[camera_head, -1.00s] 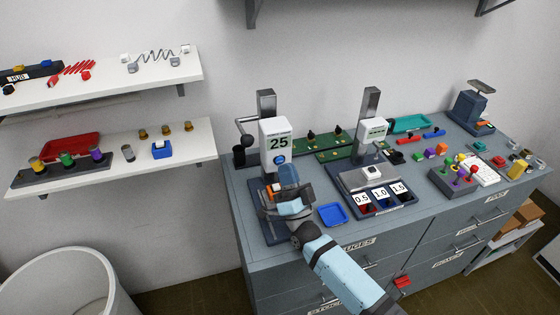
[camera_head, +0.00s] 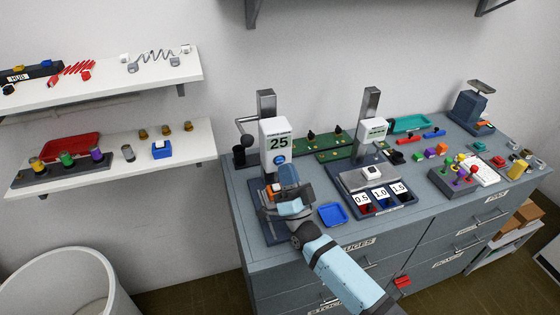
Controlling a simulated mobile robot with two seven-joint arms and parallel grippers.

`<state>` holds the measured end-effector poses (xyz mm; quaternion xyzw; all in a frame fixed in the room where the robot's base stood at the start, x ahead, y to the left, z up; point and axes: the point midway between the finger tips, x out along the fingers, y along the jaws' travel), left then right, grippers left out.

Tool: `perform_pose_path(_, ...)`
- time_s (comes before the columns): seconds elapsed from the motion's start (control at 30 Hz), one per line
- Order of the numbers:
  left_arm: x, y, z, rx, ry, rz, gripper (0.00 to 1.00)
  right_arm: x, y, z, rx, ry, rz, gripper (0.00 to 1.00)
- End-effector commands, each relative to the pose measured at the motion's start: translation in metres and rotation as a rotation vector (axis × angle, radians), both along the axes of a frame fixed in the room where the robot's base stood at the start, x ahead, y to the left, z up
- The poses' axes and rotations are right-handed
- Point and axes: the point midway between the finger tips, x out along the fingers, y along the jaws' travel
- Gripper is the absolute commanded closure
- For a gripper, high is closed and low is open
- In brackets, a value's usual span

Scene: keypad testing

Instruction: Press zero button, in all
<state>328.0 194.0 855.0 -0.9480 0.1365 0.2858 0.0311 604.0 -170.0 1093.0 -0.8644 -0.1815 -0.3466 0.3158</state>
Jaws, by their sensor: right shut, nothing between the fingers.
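A test stand (camera_head: 273,132) with a white head showing "25" stands at the left of the grey cabinet top. A round blue button (camera_head: 279,160) sits low on that head, below the number. My right gripper (camera_head: 287,175) is shut and empty, just below and in front of the blue button. Whether it touches the head I cannot tell. My gripper and wrist hide much of the stand's base. A second stand (camera_head: 373,131) with a small white display stands to the right; its reading is too small to tell. My left gripper is out of view.
A blue tray (camera_head: 333,215) lies right of my wrist. A bin tray labelled 0.5, 1.0 and 1.5 (camera_head: 395,208) sits before the second stand. A green board (camera_head: 312,146) lies behind. A joystick box (camera_head: 455,180) and a scale (camera_head: 472,110) stand farther right.

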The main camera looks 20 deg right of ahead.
Motion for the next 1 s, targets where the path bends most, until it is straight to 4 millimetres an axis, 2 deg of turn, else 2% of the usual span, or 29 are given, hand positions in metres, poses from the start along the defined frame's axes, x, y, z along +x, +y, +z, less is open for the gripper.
perform_pose_path(1.0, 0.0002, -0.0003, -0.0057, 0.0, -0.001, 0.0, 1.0, 0.0092, 0.0004, 0.0, 0.0, 0.0, 0.0, 1.0)
